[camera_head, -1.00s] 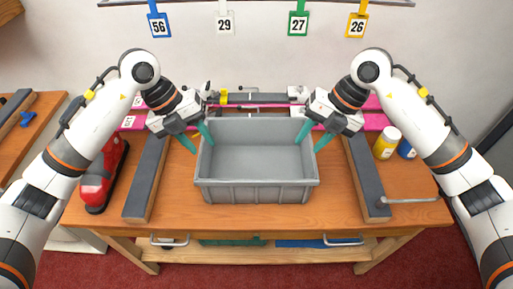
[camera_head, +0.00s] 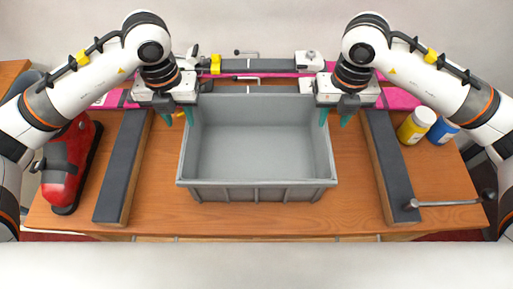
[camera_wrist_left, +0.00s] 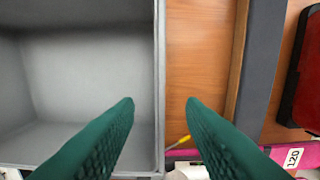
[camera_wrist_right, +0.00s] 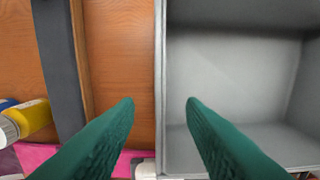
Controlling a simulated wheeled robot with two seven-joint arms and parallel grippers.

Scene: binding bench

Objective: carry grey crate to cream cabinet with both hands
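The grey crate (camera_head: 258,193) is open-topped and empty, and stands on the middle of the wooden bench. My left gripper (camera_head: 178,117) points down at its left wall near the back corner. In the left wrist view its green fingers (camera_wrist_left: 160,103) are apart, one on each side of the crate's rim. My right gripper (camera_head: 334,118) is at the right wall in the same way. In the right wrist view its fingers (camera_wrist_right: 160,103) are also apart with the rim between them. I cannot make out the cream cabinet.
Dark-topped wooden bars flank the crate at left (camera_head: 121,170) and right (camera_head: 391,170). A red tool (camera_head: 70,165) lies far left. A yellow jar (camera_head: 416,126) and a blue jar (camera_head: 443,131) stand right, behind a metal rod (camera_head: 450,203). Pink strips and clamps run behind the crate.

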